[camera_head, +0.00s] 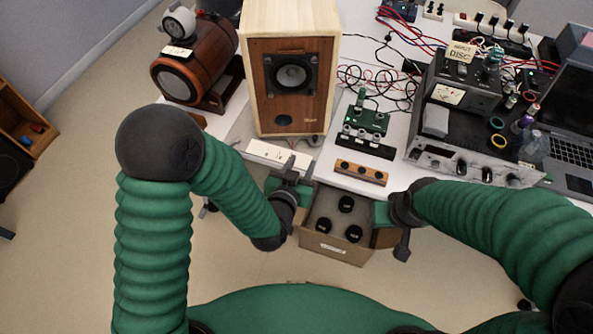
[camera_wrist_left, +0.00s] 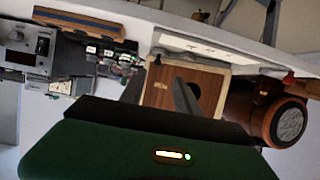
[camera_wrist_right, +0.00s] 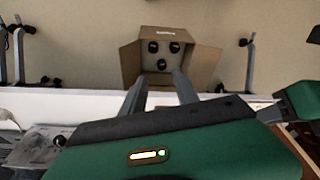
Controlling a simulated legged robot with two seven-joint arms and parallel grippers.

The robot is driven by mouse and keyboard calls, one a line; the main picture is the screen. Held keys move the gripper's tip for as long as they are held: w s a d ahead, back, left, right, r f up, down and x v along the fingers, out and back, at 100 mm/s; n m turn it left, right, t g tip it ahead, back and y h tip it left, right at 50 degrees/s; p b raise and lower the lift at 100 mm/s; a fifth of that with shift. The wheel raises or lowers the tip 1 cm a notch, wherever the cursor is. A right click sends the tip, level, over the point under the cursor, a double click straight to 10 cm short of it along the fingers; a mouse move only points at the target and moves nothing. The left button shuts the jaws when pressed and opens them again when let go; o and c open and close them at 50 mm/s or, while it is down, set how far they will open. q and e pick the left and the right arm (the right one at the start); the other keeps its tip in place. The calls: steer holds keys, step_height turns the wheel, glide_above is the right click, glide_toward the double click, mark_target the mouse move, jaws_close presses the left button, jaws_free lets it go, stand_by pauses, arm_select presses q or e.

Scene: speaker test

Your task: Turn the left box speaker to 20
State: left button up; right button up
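The box speaker (camera_head: 258,90), pale wood with a brown front and dark cone, stands upright on the white table in the head view. It also shows in the left wrist view (camera_wrist_left: 208,88), beyond my fingers. A white panel (camera_head: 278,155) lies at the table edge before it; its markings are too small to read. My left gripper (camera_head: 292,165) is near this panel, open and empty; its parted fingers show in the left wrist view (camera_wrist_left: 168,88). My right gripper (camera_wrist_right: 160,88) is open and empty, with the cardboard box beyond its fingers. I cannot make out a 20 mark.
A cardboard box (camera_head: 333,248) holding 3 black knobs (camera_head: 346,204) is below the table edge. A wooden strip with dark knobs (camera_head: 361,172) and a green circuit board (camera_head: 367,119) lie right of the speaker. A barrel-shaped speaker (camera_head: 209,62) stands left; amplifier (camera_head: 440,160) and cables crowd the right.

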arm_select(q)
steer(key=p+v, duration=0.5)
